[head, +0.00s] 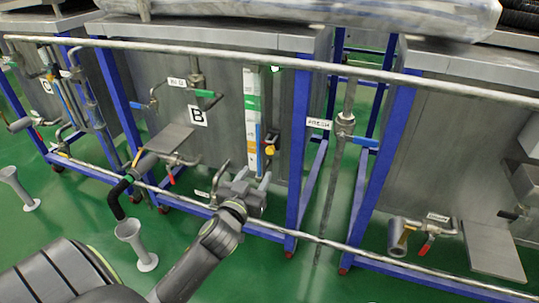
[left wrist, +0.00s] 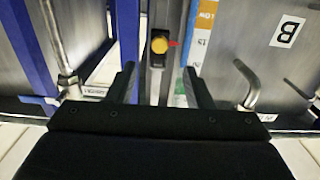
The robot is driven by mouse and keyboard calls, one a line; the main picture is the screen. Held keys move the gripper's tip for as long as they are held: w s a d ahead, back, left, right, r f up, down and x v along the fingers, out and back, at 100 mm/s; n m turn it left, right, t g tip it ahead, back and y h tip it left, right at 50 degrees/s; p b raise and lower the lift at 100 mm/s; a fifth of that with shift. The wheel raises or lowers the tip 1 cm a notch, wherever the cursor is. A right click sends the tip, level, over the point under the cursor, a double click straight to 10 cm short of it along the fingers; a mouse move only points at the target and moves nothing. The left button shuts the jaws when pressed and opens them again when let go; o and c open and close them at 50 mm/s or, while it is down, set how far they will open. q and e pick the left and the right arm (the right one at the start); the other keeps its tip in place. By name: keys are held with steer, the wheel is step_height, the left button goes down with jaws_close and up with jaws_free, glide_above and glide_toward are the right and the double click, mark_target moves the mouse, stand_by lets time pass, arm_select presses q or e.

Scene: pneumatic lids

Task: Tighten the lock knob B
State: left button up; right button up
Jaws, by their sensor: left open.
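My right gripper is not in view.
A horizontal rail (head: 330,243) runs in front of the tanks, near my left arm. A bent pipe (left wrist: 247,82) stands beside one finger in the left wrist view.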

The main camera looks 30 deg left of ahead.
mark_target(269, 152)
arm_select(q)
steer(key=b+x, duration=0.1)
steer(key=x, duration=0.8)
steer(key=shift+w, duration=0.1)
steer(key=shift+w+a, duration=0.1)
steer(key=shift+w, duration=0.45)
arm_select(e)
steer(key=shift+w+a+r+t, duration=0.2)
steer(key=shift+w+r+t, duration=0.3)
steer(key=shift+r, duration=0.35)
